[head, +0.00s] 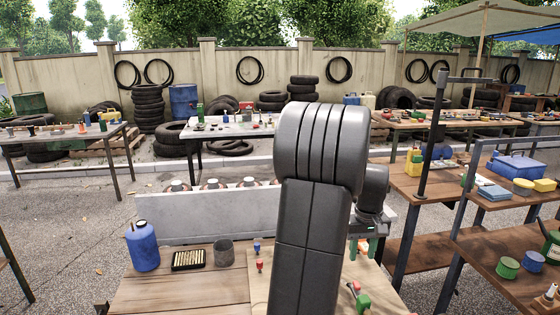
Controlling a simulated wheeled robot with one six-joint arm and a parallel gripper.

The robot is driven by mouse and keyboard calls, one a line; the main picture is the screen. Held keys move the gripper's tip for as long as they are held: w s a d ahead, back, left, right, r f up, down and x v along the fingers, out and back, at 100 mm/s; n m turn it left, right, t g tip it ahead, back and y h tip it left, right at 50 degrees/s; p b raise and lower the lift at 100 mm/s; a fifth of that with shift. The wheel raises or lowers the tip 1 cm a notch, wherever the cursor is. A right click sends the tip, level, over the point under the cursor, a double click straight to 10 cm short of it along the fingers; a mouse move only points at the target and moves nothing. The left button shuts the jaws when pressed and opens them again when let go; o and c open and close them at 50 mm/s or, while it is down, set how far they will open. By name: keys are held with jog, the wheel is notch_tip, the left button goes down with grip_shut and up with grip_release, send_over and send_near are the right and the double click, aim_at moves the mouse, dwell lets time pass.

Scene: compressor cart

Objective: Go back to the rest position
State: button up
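My arm rises through the middle of the head view and hides part of the bench. My gripper (363,247) hangs to the right of the arm link, above the right part of the wooden cart top (180,290). Its two green fingertips appear apart, and I see nothing clearly held between them. Small red and blue valve-like pieces (259,258) stand on the lighter board left of my arm. A green and red piece (361,300) lies below the gripper, right of the arm.
A blue jug (142,246), a dark tray of brass pieces (188,260) and a grey cup (223,252) stand on the left. A grey panel (175,219) rises behind them. A wooden shelf unit (425,187) with a dark post stands close on the right.

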aim_at(357, 284)
notch_tip(357, 284, down, 10)
jog(key=shift+f, duration=0.2)
jog(key=shift+r, duration=0.1)
dwell(0.3)
